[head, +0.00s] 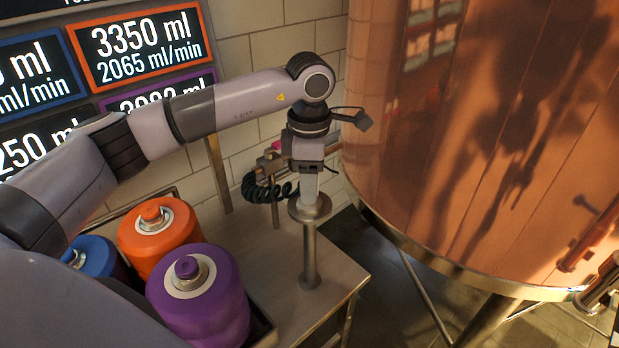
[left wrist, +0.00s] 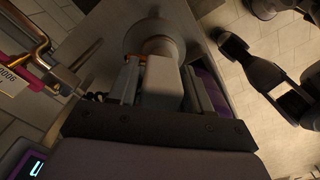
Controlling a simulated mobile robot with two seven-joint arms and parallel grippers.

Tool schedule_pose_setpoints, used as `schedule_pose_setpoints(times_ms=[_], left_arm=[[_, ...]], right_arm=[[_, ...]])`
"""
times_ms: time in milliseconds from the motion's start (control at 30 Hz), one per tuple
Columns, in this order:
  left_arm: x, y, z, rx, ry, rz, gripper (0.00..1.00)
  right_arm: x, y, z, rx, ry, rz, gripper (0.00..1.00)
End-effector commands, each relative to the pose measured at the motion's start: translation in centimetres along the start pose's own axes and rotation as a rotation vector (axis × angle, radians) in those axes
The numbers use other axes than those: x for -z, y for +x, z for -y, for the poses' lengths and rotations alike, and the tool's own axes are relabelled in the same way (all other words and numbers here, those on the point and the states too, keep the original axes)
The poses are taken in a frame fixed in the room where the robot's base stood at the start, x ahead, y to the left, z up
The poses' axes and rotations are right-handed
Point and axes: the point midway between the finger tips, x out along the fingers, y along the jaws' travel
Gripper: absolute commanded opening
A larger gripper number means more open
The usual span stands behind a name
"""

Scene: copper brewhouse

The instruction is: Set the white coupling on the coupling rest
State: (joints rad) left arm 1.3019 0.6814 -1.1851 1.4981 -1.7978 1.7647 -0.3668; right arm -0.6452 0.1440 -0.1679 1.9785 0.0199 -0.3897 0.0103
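The white coupling (head: 309,190) stands upright on the round plate of the coupling rest (head: 311,262), a grey post on the bench. My left gripper (head: 307,176) points straight down over it. In the left wrist view the coupling's pale block (left wrist: 164,82) lies between the two fingers of my left gripper (left wrist: 163,73). Narrow dark gaps show on both sides, so the fingers look open around it. The rest's round plate (left wrist: 136,36) shows just beyond the coupling. The coupling's underside is hidden. My right gripper is in neither view.
Orange (head: 160,238), purple (head: 205,300) and blue (head: 90,256) containers stand in a tray left of the rest. A large copper vessel (head: 470,150) rises close on the right. A pipe with a black coiled hose (head: 264,188) is behind the rest. The bench's right edge is near.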

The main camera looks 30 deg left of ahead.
Motion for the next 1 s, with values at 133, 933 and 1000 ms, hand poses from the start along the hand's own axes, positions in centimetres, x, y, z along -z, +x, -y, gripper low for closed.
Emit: schedule_pose_setpoints(times_ms=[133,933,1000], left_arm=[[0.0,0.0,0.0,0.000,-0.001,-0.001,0.66],[-0.1,-10.3,0.0,-0.003,0.000,0.002,0.66],[0.0,-11.2,0.0,-0.001,0.000,0.001,0.66]], right_arm=[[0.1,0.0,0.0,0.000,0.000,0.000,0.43],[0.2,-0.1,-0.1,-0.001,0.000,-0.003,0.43],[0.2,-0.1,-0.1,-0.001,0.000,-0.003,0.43]])
